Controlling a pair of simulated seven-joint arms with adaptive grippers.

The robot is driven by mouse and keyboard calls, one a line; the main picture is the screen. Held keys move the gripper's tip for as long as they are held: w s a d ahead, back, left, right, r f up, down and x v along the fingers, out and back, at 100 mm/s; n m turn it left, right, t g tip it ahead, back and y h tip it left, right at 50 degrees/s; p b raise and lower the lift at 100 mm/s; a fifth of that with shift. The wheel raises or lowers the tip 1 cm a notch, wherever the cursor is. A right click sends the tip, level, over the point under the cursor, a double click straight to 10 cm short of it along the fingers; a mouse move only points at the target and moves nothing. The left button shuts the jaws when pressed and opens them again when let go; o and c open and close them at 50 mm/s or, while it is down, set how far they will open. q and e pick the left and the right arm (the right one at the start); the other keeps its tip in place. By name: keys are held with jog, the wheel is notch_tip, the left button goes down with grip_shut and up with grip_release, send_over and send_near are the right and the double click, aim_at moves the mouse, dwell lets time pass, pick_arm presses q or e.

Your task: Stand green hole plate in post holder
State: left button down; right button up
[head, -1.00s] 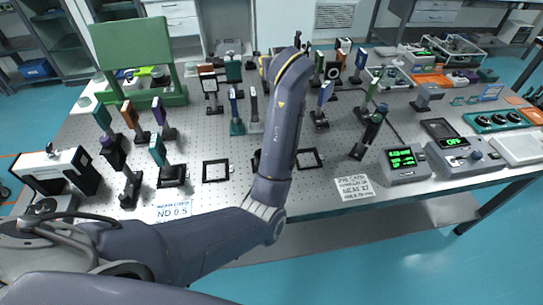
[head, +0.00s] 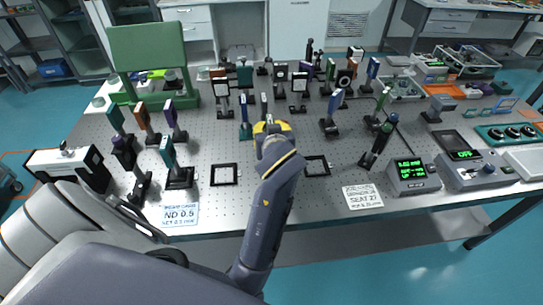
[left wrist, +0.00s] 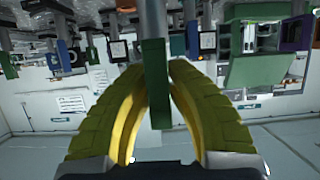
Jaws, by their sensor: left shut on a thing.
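My left gripper (head: 271,127) is over the middle of the optical table, seen from behind in the head view. In the left wrist view its yellow fingers (left wrist: 157,70) close from both sides on the green hole plate (left wrist: 155,85), which shows edge-on as a narrow green strip. A grey post (left wrist: 153,20) runs from the plate away from the fingers. In the head view the gripper and forearm hide the plate. I cannot single out the empty post holder; the forearm covers part of the table between two black square frames. My right gripper is not in view.
Black square frames lie flat left (head: 224,174) and right (head: 317,166) of my forearm. Several mounted optics stand behind and left. A green display box (head: 412,176) sits at right.

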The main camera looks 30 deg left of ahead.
pick_arm(q)
jog(key=shift+f, duration=2.35)
jog(key=c, duration=1.4)
grip_release()
jog(key=shift+c, duration=0.2)
jog(key=shift+v, duration=2.1)
jog(key=shift+a, duration=0.1)
